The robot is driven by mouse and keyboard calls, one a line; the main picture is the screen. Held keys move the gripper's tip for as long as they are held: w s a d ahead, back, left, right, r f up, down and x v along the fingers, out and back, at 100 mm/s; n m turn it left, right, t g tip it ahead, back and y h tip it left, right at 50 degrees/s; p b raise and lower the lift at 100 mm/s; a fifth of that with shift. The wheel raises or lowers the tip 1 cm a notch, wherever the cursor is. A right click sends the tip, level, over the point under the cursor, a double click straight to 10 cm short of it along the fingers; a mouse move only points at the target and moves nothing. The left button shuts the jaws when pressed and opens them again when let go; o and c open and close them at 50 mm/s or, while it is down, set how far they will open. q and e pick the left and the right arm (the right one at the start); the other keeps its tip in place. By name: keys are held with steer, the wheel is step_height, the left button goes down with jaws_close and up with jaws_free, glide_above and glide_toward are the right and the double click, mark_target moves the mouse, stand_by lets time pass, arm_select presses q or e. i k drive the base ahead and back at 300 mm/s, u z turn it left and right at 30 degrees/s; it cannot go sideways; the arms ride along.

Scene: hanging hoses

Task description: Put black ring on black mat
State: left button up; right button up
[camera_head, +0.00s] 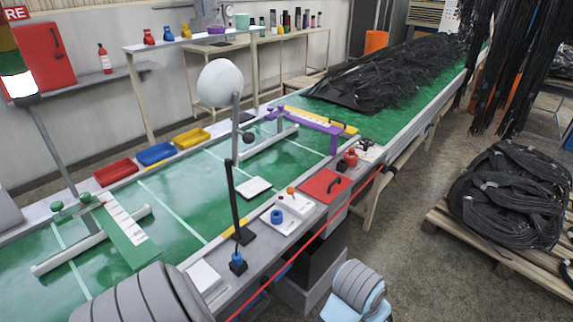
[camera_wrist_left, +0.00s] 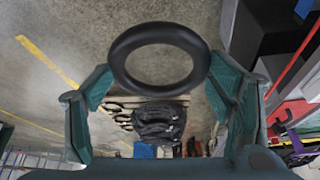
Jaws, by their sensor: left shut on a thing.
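A thick black ring (camera_wrist_left: 158,32) shows in the left wrist view, its round hole facing the camera. My left gripper (camera_wrist_left: 160,80) is shut on the ring, which sits between its teal fingertips with floor behind it. In the head view I cannot make out the ring or the left gripper. My right gripper is not in view. I cannot pick out the black mat for certain; a flat dark patch (camera_head: 345,98) lies at the near end of the hose pile, and a small black square (camera_head: 243,236) lies under a black upright on the bench edge.
A green work table (camera_head: 185,215) runs away to the upper right, with a heap of black hoses (camera_head: 395,70) on it. Red, blue and yellow trays (camera_head: 155,154) line its back edge. A lamp globe (camera_head: 220,83) rises over it. Coiled hoses (camera_head: 510,195) lie on a pallet at right.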

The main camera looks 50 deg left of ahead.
mark_target(253, 187)
steer(key=u, duration=0.15)
steer(key=i, duration=2.2)
steer(key=u, duration=1.75)
steer(key=i, duration=1.05)
steer(key=u, duration=0.9)
